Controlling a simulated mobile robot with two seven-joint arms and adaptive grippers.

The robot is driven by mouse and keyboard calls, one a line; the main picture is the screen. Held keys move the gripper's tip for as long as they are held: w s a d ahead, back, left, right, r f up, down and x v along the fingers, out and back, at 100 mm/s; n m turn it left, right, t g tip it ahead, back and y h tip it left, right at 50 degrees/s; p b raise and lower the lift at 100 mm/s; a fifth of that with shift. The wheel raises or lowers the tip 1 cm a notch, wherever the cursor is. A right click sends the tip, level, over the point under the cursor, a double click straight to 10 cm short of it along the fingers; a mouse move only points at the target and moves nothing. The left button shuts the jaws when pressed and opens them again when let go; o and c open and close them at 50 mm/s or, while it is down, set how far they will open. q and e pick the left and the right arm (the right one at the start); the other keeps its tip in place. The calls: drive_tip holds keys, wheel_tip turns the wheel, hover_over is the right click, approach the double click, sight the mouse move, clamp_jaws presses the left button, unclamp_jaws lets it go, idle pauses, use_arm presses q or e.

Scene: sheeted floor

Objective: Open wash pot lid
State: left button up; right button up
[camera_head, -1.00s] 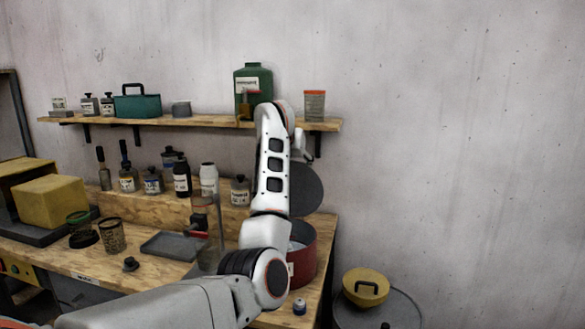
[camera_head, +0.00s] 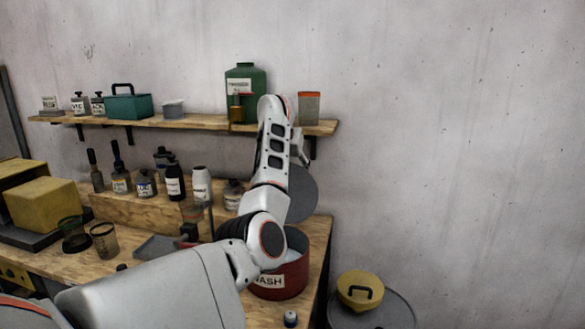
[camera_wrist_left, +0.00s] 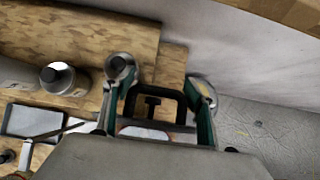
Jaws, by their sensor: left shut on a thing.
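The red wash pot (camera_head: 290,282) stands on the bench's right end, its label ending in "ASH" partly covered by my left arm. Its mouth is uncovered at the right. The round grey lid (camera_head: 302,195) is raised steeply on edge behind and above the pot, its left part hidden by my arm. In the head view my left gripper is mostly hidden behind my arm. In the left wrist view my left gripper (camera_wrist_left: 160,82) has its green-padded fingers on either side of a black bracket-shaped handle (camera_wrist_left: 152,92), shut on it. My right gripper is not in view.
A shelf (camera_head: 185,123) above the bench holds a green jug (camera_head: 246,82), a teal box (camera_head: 128,106) and an orange-topped container (camera_head: 309,108). Bottles, including a white one (camera_head: 201,185), stand left of my arm. A yellow lidded pot (camera_head: 360,290) stands beyond the bench's right end.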

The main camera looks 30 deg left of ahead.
use_arm(q)
drive_tip(key=shift+f, duration=0.25)
drive_tip(key=o, duration=1.6)
drive_tip(key=shift+s, duration=0.1)
drive_tip(key=shift+r, duration=0.1)
drive_tip(key=shift+r, duration=0.15)
drive_tip(key=shift+s+d+r, duration=0.1)
drive_tip(key=shift+s+r, duration=0.1)
drive_tip(key=shift+r, duration=0.15)
drive_tip(key=v, duration=1.1)
